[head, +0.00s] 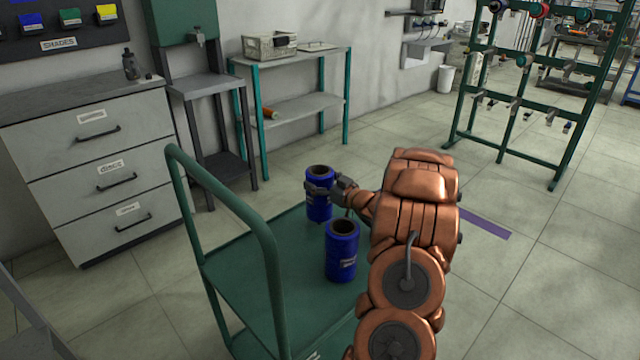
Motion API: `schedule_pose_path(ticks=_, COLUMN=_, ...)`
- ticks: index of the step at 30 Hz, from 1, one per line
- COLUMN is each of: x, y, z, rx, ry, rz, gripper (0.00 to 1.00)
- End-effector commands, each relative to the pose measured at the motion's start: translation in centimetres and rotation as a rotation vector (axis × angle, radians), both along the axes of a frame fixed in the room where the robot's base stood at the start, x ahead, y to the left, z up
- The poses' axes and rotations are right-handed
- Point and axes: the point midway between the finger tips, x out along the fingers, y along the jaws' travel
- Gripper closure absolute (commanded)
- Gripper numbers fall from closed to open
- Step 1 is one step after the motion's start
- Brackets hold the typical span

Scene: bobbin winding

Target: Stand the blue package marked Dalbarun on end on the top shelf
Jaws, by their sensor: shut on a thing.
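Two blue cylindrical packages with dark hollow tops stand on end at the green cart. My gripper (328,189) is shut on the farther blue package (319,209), gripping it near its upper part. I cannot tell whether this package touches the cart deck. The nearer blue package (341,258) stands upright on the deck, apart from my gripper.
The green cart (245,270) has a tall tube handle at its left. An orange-ended bobbin (271,113) lies on the lower shelf (300,107). A grey drawer cabinet (95,150) and a narrow stand (205,86) are left of the shelf. Floor between cart and shelf is clear.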

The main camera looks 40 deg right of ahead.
Motion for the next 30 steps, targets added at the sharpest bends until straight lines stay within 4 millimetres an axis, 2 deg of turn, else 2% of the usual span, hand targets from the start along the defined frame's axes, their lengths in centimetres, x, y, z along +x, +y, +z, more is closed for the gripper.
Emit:
schedule_pose_path(ticks=1, x=0.0, y=0.0, z=1.6, rx=-0.002, ry=-0.002, rz=0.000, gripper=0.82)
schedule_pose_path(ticks=6, x=0.0, y=0.0, z=4.5, rx=-0.004, ry=-0.002, rz=0.000, gripper=0.82)
schedule_pose_path(ticks=12, x=0.0, y=0.0, z=6.5, rx=-0.002, ry=-0.002, rz=0.000, gripper=0.82)
schedule_pose_path(ticks=30, x=0.1, y=0.1, z=6.7, rx=-0.001, ry=-0.001, rz=0.002, gripper=0.82)
